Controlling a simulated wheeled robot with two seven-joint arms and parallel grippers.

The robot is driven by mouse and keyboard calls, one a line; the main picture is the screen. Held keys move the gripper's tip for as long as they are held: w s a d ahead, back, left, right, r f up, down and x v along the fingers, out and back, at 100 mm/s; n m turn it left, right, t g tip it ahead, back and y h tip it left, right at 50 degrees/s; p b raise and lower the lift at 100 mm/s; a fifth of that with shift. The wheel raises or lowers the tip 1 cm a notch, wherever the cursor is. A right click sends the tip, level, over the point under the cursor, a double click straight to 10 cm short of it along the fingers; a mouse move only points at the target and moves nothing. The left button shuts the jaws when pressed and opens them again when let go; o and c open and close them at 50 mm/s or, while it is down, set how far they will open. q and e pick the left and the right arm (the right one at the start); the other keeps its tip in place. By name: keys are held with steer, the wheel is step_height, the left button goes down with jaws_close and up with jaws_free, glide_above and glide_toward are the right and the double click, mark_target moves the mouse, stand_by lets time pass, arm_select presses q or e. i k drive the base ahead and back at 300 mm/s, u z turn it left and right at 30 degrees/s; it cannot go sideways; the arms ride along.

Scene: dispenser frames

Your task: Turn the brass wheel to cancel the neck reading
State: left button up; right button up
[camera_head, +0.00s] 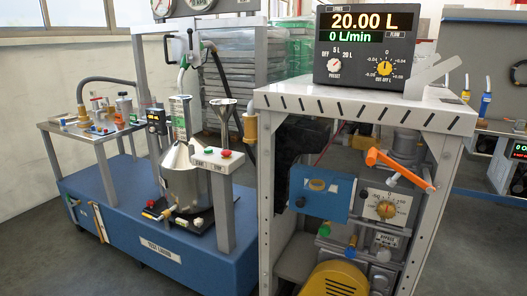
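A small brass wheel (385,209) sits at the centre of a pale round dial on a grey box inside the open dispenser frame, at the lower right. The dial has a 0 at its top and marks to both sides, too small to read surely. The steel measuring can (184,180) stands on the blue trolley at the left. Its neck (180,118) carries a pale scale, and the level on it is too small to read. Neither of my grippers can be made out in this view.
An orange lever (398,168) juts out above the brass wheel. A blue plate (322,193) is to its left and a yellow motor (338,279) below. The display box (365,48) on top reads 20.00 L and 0 L/min. Frame posts (430,210) flank the opening.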

mark_target(385, 210)
steer(key=k, duration=0.65)
steer(key=u, duration=0.45)
steer(key=i, duration=1.55)
steer(key=z, duration=1.05)
